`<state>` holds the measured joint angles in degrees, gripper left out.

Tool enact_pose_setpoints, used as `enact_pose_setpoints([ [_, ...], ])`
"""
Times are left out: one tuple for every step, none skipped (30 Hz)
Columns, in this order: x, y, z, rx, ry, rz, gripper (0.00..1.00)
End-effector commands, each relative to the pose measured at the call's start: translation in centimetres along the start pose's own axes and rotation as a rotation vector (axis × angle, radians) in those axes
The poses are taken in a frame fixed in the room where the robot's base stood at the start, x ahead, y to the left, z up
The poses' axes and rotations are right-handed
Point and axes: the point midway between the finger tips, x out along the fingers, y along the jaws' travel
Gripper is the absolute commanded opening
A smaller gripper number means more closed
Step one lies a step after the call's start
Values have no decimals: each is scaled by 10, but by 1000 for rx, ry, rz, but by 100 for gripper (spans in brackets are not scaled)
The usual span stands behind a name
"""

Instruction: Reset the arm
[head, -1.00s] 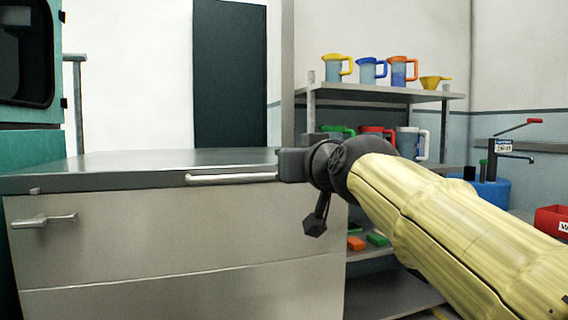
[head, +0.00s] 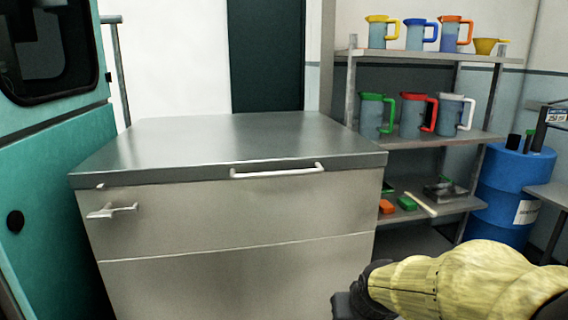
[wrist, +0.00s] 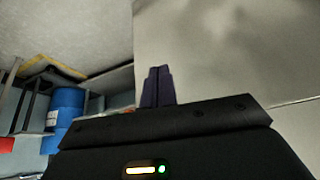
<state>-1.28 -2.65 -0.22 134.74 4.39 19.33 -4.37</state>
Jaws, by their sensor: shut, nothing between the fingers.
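My arm, in a yellow sleeve, shows at the bottom right of the head view. Only the dark wrist end shows there, low in front of the cabinet's right side, and the fingers are hidden or out of frame. In the wrist view my gripper (wrist: 157,86) has its two dark fingers together, with nothing between them. The pale cabinet front lies beyond the fingers in that view. I cannot tell the exact gap, but no contact shows.
A metal cabinet (head: 240,240) with a flat lid and handle fills the middle. A shelf rack (head: 470,137) with several jugs stands behind right, beside a blue drum (head: 512,185). A teal machine (head: 60,165) stands at left. The cabinet lid is bare.

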Motion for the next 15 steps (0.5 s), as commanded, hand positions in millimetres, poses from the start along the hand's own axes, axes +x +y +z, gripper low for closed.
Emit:
enact_pose_setpoints([
  [-6,3,15,5,-55,7,0],
  [-6,4,25,9,-84,10,0],
  [-7,5,38,13,-120,14,0],
  [-8,6,47,15,-147,18,0],
  [-9,7,57,17,-173,21,0],
  [-11,8,69,21,-206,25,0],
  [-12,9,78,22,-231,27,0],
  [-14,9,87,23,-257,30,0],
  [-18,10,98,26,-290,34,0],
  [-22,10,91,26,-277,33,0],
  [-26,10,87,25,-273,32,0],
  [-31,10,84,25,-272,32,0],
  [-35,10,82,25,-272,32,0],
  [-39,9,79,25,-271,32,0],
  [-44,9,76,25,-271,32,0],
])
